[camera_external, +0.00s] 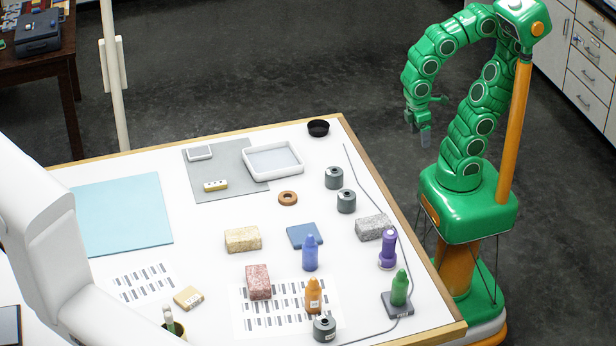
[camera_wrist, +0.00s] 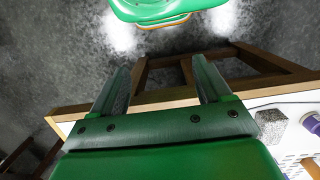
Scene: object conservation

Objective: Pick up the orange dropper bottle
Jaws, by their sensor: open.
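The orange dropper bottle (camera_external: 314,297) stands upright on a printed sheet near the front of the white table, between the red speckled block and the green bottle. My gripper (camera_external: 427,126) hangs beyond the table's right edge, well away from the bottle, above the dark floor. In the wrist view my gripper (camera_wrist: 160,78) is open with nothing between its fingers. An orange patch at the lower right corner of that view is cut off, and I cannot tell whether it is this bottle.
Near the orange bottle stand a blue bottle (camera_external: 310,253), a purple bottle (camera_external: 387,250), a green bottle (camera_external: 399,289) on a dark pad, a red block (camera_external: 258,282) and a grey weight (camera_external: 324,329). A grey speckled block (camera_external: 374,227) and a cable lie toward the right edge.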

